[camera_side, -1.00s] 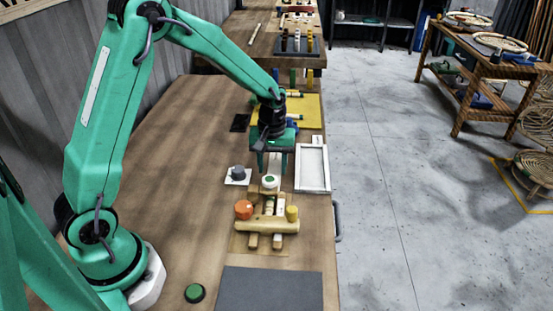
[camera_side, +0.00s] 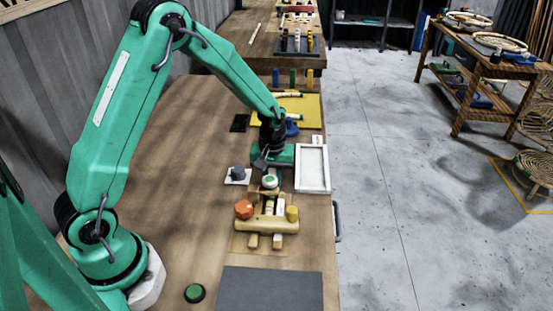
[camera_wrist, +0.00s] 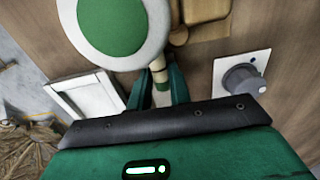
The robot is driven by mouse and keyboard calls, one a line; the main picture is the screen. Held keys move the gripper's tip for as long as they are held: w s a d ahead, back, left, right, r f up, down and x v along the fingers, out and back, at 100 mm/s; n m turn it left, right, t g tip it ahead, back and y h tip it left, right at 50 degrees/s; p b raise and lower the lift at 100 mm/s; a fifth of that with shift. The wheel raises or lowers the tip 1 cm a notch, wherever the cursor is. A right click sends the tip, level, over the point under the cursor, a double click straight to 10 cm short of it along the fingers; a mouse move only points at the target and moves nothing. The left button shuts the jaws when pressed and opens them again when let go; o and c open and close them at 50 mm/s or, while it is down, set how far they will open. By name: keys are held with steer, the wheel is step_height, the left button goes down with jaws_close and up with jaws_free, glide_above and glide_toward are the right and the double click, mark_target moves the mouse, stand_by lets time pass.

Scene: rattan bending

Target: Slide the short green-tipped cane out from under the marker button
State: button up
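The marker button (camera_side: 270,181), a white disc with a green centre, sits at the back of the wooden jig. It fills the upper left of the wrist view (camera_wrist: 113,25). My gripper (camera_wrist: 159,85) is low behind the button, with one finger on each side of the cane's end. The fingers look open; I cannot tell whether they touch the cane. The cane's other end is hidden by the button.
The wooden jig (camera_side: 266,226) has an orange knob (camera_side: 243,209) and a yellow peg (camera_side: 292,213). A grey knob on a white plate (camera_side: 238,174) stands left of my gripper, and a white tray (camera_side: 312,168) stands close on its right. Bare table lies further left.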

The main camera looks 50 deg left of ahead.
jaws_close()
steer(key=shift+w+a, duration=0.1)
steer(key=shift+w+a, duration=3.9)
steer(key=shift+w, duration=0.05)
steer(key=o, duration=0.6)
jaws_free()
